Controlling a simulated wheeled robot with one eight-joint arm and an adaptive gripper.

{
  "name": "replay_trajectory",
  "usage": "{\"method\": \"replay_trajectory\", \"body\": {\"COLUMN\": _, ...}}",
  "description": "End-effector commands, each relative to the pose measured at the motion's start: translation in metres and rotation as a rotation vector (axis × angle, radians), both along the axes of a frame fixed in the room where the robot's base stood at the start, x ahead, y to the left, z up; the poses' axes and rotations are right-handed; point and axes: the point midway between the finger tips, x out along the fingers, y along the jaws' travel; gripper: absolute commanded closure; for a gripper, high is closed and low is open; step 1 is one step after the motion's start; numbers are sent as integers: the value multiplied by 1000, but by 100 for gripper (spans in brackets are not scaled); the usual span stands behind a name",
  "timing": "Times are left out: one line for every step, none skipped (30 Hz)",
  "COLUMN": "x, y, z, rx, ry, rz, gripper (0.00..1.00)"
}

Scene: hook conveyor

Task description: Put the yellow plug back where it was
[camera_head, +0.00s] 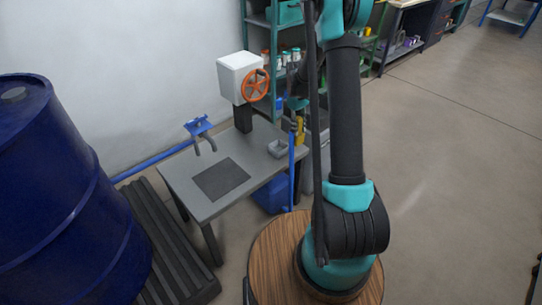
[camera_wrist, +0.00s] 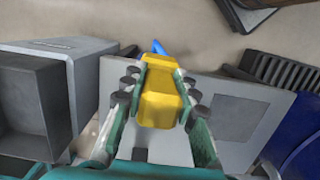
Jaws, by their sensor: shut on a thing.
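The yellow plug (camera_wrist: 162,103) is between the two fingers of my gripper (camera_wrist: 158,95), which are shut on it in the wrist view. In the head view the plug (camera_head: 300,131) is a small yellow patch by the table's right edge, partly hidden by my gripper (camera_head: 295,122) and arm. In the wrist view the grey table (camera_wrist: 207,82) lies beyond and below the plug. A blue thing (camera_wrist: 158,47) shows just past the plug. I cannot tell whether the plug touches anything besides my fingers.
The table carries a dark mat (camera_head: 221,180), a small grey tray (camera_head: 277,149), a blue bracket (camera_head: 199,126) and a white box (camera_head: 240,78) with an orange wheel (camera_head: 256,85). A blue post (camera_head: 292,175) stands at its right edge. A blue drum (camera_head: 60,200) is left; open floor is right.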

Motion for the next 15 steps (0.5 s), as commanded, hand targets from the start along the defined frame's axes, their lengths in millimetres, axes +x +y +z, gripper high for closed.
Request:
{"method": "replay_trajectory", "body": {"x": 10, "y": 4, "z": 4, "rx": -2, "ry": 0, "rz": 110, "gripper": 100}}
{"method": "replay_trajectory", "body": {"x": 15, "y": 5, "z": 6, "rx": -1, "ry": 0, "rz": 180, "gripper": 100}}
{"method": "replay_trajectory", "body": {"x": 23, "y": 8, "z": 9, "rx": -1, "ry": 0, "rz": 274, "gripper": 100}}
{"method": "replay_trajectory", "body": {"x": 28, "y": 10, "z": 11, "rx": -1, "ry": -1, "rz": 345, "gripper": 100}}
{"method": "replay_trajectory", "body": {"x": 33, "y": 12, "z": 13, "rx": -2, "ry": 0, "rz": 415, "gripper": 100}}
{"method": "replay_trajectory", "body": {"x": 40, "y": 15, "z": 17, "rx": -1, "ry": 1, "rz": 509, "gripper": 100}}
{"method": "replay_trajectory", "body": {"x": 46, "y": 17, "z": 19, "rx": -1, "ry": -1, "rz": 579, "gripper": 100}}
{"method": "replay_trajectory", "body": {"x": 51, "y": 19, "z": 21, "rx": -1, "ry": 0, "rz": 647, "gripper": 100}}
{"method": "replay_trajectory", "body": {"x": 58, "y": 22, "z": 25, "rx": -1, "ry": 0, "rz": 742, "gripper": 100}}
{"method": "replay_trajectory", "body": {"x": 63, "y": 25, "z": 27, "rx": -2, "ry": -1, "rz": 810, "gripper": 100}}
{"method": "replay_trajectory", "body": {"x": 68, "y": 27, "z": 30, "rx": -1, "ry": 0, "rz": 879, "gripper": 100}}
{"method": "replay_trajectory", "body": {"x": 74, "y": 30, "z": 33, "rx": -1, "ry": 0, "rz": 969, "gripper": 100}}
{"method": "replay_trajectory", "body": {"x": 79, "y": 32, "z": 36, "rx": -1, "ry": 0, "rz": 1034, "gripper": 100}}
{"method": "replay_trajectory", "body": {"x": 83, "y": 34, "z": 38, "rx": -2, "ry": -1, "rz": 1097, "gripper": 100}}
{"method": "replay_trajectory", "body": {"x": 88, "y": 37, "z": 41, "rx": -1, "ry": 0, "rz": 1174, "gripper": 100}}
